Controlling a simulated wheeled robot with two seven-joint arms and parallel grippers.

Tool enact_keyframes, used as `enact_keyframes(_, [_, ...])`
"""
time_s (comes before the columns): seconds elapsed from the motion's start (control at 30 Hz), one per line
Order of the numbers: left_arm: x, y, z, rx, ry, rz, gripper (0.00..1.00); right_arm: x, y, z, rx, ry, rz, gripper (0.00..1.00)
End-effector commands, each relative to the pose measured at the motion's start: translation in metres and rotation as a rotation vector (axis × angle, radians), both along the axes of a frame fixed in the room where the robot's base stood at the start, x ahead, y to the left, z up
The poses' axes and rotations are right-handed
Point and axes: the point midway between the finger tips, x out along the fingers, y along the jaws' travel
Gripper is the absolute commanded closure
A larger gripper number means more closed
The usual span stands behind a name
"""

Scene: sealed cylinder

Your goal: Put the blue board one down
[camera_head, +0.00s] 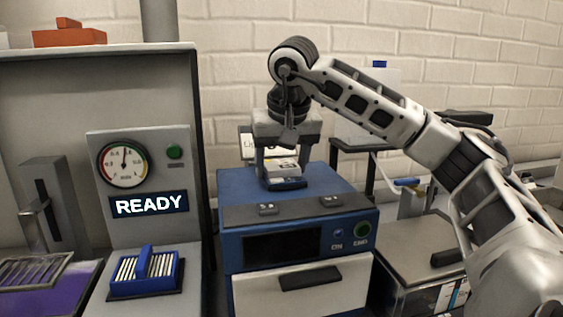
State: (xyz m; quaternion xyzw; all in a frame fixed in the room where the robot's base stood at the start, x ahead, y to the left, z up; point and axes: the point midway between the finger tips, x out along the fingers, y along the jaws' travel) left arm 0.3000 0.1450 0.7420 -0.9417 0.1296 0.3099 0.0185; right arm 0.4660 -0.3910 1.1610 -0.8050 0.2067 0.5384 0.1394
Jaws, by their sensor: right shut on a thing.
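The fingers hide part of the board. My left gripper is out of view.
A blue rack (146,273) with white slats and a handle sits at left, below a gauge panel (122,205) reading READY. The machine has a white drawer front (260,295). A dark stand (345,148) is behind right; a clear-sided case (405,296) is at lower right.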

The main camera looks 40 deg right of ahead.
Motion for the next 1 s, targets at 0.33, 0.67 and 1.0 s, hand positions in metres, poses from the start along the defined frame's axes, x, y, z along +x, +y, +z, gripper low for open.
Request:
enact_keyframes(0.33, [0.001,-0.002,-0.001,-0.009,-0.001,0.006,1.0,0.0,0.0,-0.003,0.0,0.0,0.0,0.15])
enact_keyframes(0.67, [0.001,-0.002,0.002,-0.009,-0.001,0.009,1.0,-0.003,0.002,0.01,0.0,-0.002,0.001,0.15])
enact_keyframes(1.0, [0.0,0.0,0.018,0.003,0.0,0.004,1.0,-0.027,0.014,0.083,-0.002,-0.005,-0.001,0.15])
